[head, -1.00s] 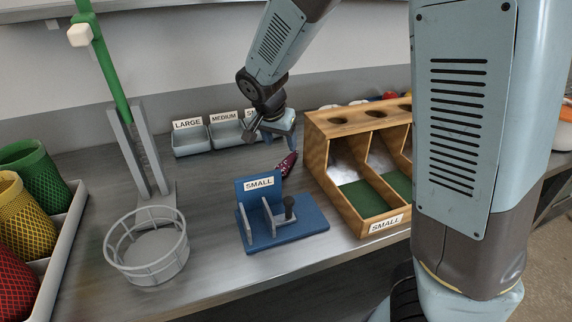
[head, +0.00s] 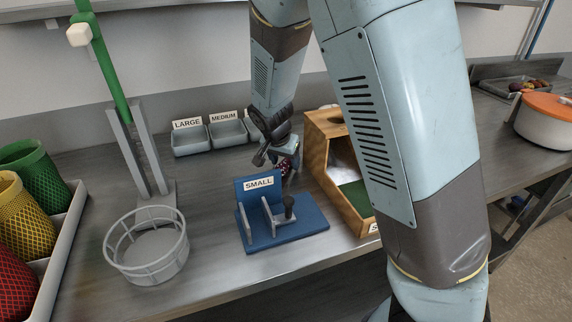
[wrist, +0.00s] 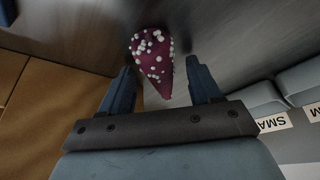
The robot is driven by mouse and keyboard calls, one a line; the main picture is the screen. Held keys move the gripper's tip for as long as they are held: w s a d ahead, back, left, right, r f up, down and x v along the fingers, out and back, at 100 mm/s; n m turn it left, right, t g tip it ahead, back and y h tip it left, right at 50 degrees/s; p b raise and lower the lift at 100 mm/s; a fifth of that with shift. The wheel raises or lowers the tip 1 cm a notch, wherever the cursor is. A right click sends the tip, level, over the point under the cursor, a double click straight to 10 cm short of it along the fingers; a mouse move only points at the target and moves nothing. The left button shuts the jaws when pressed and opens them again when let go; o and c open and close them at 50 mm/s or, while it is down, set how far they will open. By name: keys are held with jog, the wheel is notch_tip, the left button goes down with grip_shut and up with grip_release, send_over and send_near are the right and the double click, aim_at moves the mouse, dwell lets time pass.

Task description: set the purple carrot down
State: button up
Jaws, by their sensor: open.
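The purple carrot (wrist: 153,55) with white dots shows in the wrist view, its narrow end pointing toward my gripper's palm. In the head view only a bit of the carrot (head: 283,168) shows behind the blue stand, largely covered by my gripper (head: 287,166). In the wrist view my gripper (wrist: 160,66) is open, one finger on each side of the carrot. There is a clear gap at the right finger and a smaller one at the left. The carrot appears to rest on the metal table.
A blue stand labelled SMALL (head: 285,234) is just in front. A wooden divided box (head: 317,150) stands close on the right. Grey trays (head: 191,140) are at the back. A round wire basket (head: 150,262) and mesh bins (head: 32,215) are on the left.

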jog(key=shift+f, duration=0.1)
grip_shut()
dwell(0.6)
